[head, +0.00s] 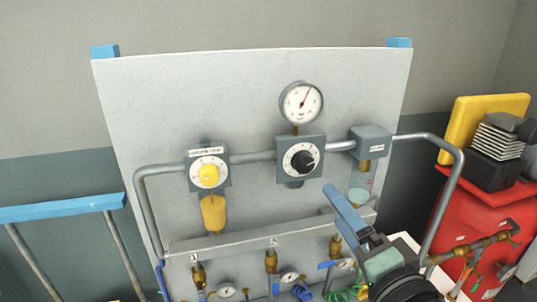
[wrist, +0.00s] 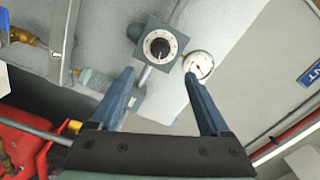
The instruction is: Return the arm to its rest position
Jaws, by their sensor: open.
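My gripper (head: 335,205) reaches up from the lower right in the head view, in front of the grey panel (head: 240,105). Its blue fingers stand apart and hold nothing. In the wrist view my gripper (wrist: 160,75) shows both fingers spread, with a dark-knobbed regulator (wrist: 158,46) and a round gauge (wrist: 199,64) beyond the tips. In the head view the regulator (head: 300,160) and gauge (head: 301,102) are up and left of the fingers. My arm hides part of the panel's lower right.
A yellow-knobbed unit (head: 208,174) hangs on the grey pipe (head: 156,170) at left. Brass valves (head: 271,262) and small gauges line the panel's bottom. A grey box (head: 371,141) is above my gripper. A red cabinet (head: 480,225) with stacked items is close at right.

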